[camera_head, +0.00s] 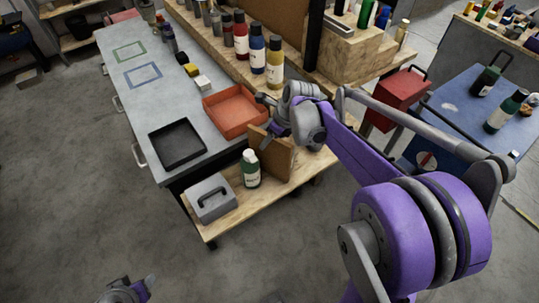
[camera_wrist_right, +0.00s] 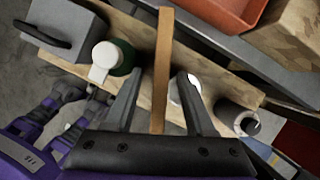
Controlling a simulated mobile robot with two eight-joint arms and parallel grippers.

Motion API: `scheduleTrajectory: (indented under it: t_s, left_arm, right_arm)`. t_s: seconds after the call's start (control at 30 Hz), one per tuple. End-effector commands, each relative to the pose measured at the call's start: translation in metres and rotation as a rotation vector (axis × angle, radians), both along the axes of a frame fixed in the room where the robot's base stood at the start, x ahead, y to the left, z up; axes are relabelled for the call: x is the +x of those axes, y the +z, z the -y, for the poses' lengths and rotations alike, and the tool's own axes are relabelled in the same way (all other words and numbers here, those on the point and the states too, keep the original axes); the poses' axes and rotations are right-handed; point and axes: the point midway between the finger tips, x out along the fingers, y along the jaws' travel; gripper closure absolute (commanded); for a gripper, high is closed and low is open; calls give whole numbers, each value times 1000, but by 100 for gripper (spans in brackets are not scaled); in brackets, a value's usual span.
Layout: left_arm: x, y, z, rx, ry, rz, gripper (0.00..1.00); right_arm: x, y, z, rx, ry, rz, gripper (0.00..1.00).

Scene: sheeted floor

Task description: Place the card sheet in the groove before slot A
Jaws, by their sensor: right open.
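A thin brown sheet (camera_head: 278,152), probably the card sheet, stands upright on the low wooden shelf by the workbench. In the right wrist view its tan edge (camera_wrist_right: 163,50) runs between the fingers. My right gripper (camera_head: 268,116) is open at its top, with one finger on each side in the wrist view (camera_wrist_right: 159,90). I see a gap on both sides and no clear contact. My left gripper (camera_head: 130,289) shows only partly at the bottom left; its jaws are unclear. I cannot make out the groove or a slot A label.
A green bottle (camera_head: 251,168) and a grey box with a handle (camera_head: 210,199) stand left of the sheet. An orange tray (camera_head: 262,118) and a black tray (camera_head: 177,145) lie on the bench. A white round top (camera_wrist_right: 177,92) and a dark can (camera_wrist_right: 235,115) are close right of the sheet.

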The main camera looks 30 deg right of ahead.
Motion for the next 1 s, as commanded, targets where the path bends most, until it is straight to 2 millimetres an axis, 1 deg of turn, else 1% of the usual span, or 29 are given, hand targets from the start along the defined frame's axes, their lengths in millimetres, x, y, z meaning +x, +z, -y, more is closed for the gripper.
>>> scheduleTrajectory:
  t_s: [0.8, 0.83, 0.97, 1.0]
  left_arm:
    - [-1, -5, 0, 0, 0, -2, 50]
    - [-1, -5, 0, 0, 0, -2, 50]
    - [-1, -5, 0, 0, 0, -2, 50]
    - [-1, -5, 0, 0, 0, -2, 50]
  right_arm:
    - [0, -5, 0, 0, 0, 0, 45]
    - [0, -5, 0, 0, 0, 0, 47]
    - [0, -5, 0, 0, 0, 0, 70]
    - [0, -5, 0, 0, 0, 0, 77]
